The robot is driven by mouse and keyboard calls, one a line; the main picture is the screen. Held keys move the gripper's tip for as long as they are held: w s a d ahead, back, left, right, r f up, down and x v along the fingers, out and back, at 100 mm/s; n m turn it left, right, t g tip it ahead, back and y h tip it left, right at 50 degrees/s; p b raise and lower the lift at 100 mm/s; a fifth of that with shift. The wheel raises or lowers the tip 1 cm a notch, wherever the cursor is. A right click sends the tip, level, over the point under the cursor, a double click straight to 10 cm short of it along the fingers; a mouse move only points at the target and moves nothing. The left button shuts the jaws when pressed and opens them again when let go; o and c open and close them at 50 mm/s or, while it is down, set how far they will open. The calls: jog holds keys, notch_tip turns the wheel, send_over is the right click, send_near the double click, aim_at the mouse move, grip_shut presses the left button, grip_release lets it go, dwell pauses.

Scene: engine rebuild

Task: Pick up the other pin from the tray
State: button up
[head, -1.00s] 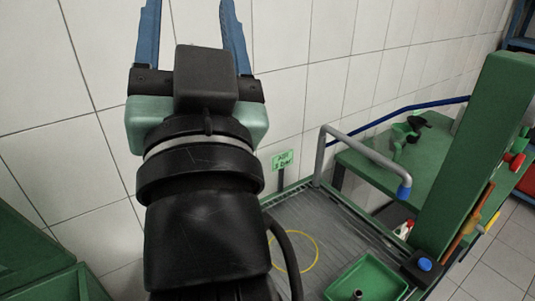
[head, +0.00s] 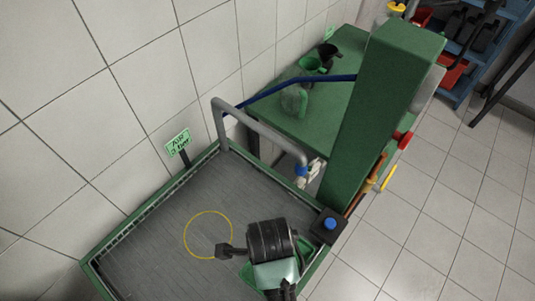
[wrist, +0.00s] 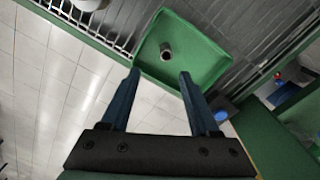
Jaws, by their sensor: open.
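The small green tray (wrist: 205,75) shows in the wrist view beyond my fingertips. One short grey-brown pin (wrist: 167,52) stands in it, showing a round, dark, hollow-looking end. My gripper (wrist: 160,76) is open and empty, its two blue fingers spread and pointing toward the tray. The pin appears just beyond the gap between the fingertips and is not touched. In the head view my wrist covers most of the tray, leaving a green edge (head: 248,275) visible; the pin and fingers are hidden there.
The tray sits on a ribbed grey bench top (head: 150,240) with a green rim. A yellow ring (head: 186,235) marks it. A grey bent pipe (head: 258,122), a green column (head: 375,110) and a black box with a blue button (head: 330,224) stand nearby.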

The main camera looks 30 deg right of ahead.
notch_tip(320, 180, down, 4)
jog(key=shift+f, duration=0.2)
jog(key=shift+w+d+f+p, duration=0.1)
jog(key=shift+w+f+p, duration=0.1)
jog(key=shift+f, duration=0.75)
jog(key=shift+w+f+p, duration=0.15)
jog(key=shift+f+p, duration=0.1)
jog(key=shift+f, duration=0.75)
jog(key=shift+w+d+f+p, duration=0.1)
jog(key=shift+w+f+p, duration=0.1)
jog(key=shift+f, duration=0.75)
grip_shut()
